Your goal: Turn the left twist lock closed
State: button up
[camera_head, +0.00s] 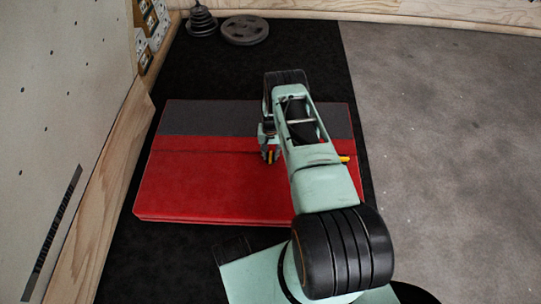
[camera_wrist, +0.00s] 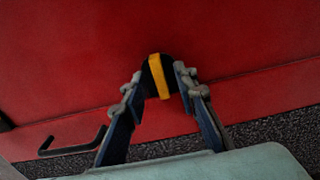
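The red crash pad (camera_head: 215,185) lies flat on the floor. The left twist lock (camera_head: 271,156) shows yellow at my gripper (camera_head: 268,148), partly hidden by it. Another yellow lock (camera_head: 345,159) peeks out right of my arm. In the wrist view the left lock has a yellow bar (camera_wrist: 159,76) on a round black base, the bar running nearly up and down the picture, slightly tilted. My gripper (camera_wrist: 159,80) has its fingers apart, one on each side of the lock; a gap seems to show beside the yellow bar. Contact with the black base is unclear.
A black bent handle (camera_wrist: 72,146) lies at lower left in the wrist view. The pad has a grey strip (camera_head: 210,117) at its far side. Weight plates (camera_head: 244,30) lie at the back. A climbing wall (camera_head: 60,110) stands left; bare floor (camera_head: 450,130) is right.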

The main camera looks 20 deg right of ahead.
grip_shut()
jog(key=shift+m, duration=0.3)
jog(key=m, duration=0.6)
jog(key=shift+m, duration=0.3)
jog(key=m, duration=1)
jog(key=shift+m, duration=0.5)
